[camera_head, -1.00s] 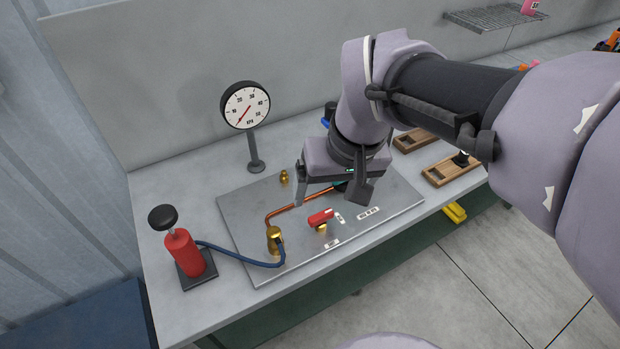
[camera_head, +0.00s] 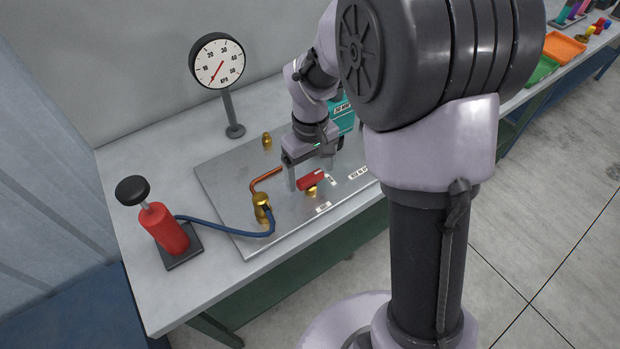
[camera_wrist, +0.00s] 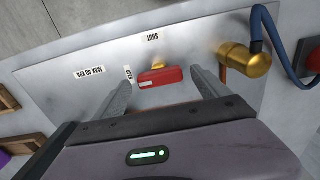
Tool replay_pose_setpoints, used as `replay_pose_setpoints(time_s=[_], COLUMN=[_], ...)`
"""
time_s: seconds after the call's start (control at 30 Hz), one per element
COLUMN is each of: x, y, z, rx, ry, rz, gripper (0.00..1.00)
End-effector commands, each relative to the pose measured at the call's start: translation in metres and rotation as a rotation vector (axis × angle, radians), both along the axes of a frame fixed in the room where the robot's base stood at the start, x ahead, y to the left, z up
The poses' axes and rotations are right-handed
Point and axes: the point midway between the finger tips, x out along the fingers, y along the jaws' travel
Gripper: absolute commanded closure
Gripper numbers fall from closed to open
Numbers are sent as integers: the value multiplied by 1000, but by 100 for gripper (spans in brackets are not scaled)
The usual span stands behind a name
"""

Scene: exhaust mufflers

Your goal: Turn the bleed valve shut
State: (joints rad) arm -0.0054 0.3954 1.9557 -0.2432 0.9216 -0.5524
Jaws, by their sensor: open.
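The bleed valve's red handle (camera_head: 311,179) sits on a brass body on the metal plate (camera_head: 222,178). In the wrist view the red handle (camera_wrist: 161,77) lies between my two open fingers, with a gap on each side. It lies crosswise, pointing toward the small OPEN label; the SHUT label (camera_wrist: 149,38) is off to one side. My gripper (camera_head: 312,180) is open and empty, low over the plate at the valve. I cannot tell whether the fingertips are level with the handle.
A brass fitting (camera_head: 261,207) with a blue hose (camera_head: 225,227) runs to a red hand pump (camera_head: 163,230). A copper pipe (camera_head: 267,178) is left of my gripper. A pressure gauge (camera_head: 217,61) stands behind.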

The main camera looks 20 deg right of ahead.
Motion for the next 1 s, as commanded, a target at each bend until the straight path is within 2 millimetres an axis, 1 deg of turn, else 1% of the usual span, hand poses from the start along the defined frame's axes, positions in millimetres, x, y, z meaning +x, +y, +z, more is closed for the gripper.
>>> replay_pose_setpoints(time_s=[0.03,0.1,0.37,0.4,0.57,0.6,0.67,0.7,0.87,1.0], x=[0,0,0,0,0,0,0,0,0,0], y=[0,0,0,0,0,0,0,0,0,0], z=[-7,-10,-10,-10,-10,-10,-10,-10,-10,-9], rx=[0,0,0,0,0,0,0,0,0,0], ry=[1,0,0,0,0,0,0,0,0,0], rz=[0,0,0,0,0,0,0,0,-12,-56], gripper=[15,15,15,22,54,62,73,77,77,77])
